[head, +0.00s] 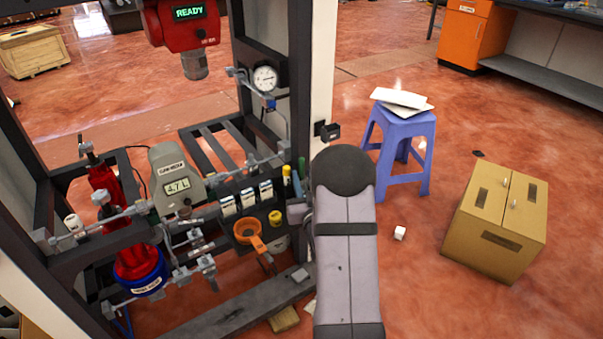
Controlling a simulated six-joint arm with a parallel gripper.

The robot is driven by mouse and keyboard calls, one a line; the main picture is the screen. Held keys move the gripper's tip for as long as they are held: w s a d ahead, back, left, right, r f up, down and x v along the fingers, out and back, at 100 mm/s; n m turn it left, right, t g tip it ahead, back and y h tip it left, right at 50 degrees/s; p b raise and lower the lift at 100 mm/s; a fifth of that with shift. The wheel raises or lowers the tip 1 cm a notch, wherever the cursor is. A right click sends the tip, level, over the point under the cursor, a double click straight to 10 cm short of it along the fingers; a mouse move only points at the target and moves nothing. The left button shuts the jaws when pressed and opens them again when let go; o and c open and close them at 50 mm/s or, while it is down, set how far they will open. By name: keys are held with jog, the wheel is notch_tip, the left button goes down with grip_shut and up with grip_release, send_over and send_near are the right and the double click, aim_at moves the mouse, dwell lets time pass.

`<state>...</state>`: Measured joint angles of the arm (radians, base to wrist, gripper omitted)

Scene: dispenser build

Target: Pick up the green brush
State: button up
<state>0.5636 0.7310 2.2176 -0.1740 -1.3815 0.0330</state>
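A small upright green item (302,167), which looks like the handle of the green brush, stands by the right end of the rack's shelf. A yellow-handled item (287,176) stands just left of it. The lower part of the green item is hidden among other parts near my arm. My grey arm link fills the middle right of the view, and a grey piece beside it, likely part of my gripper (297,210), shows just below the green item. The fingers cannot be made out, nor whether they touch anything.
A white post (321,70) stands behind my arm.

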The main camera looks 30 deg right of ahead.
aim_at(302, 169)
jog(key=shift+r+x, duration=0.2)
jog(key=shift+x, duration=2.35)
jog(key=shift+d, duration=0.2)
grip_shut()
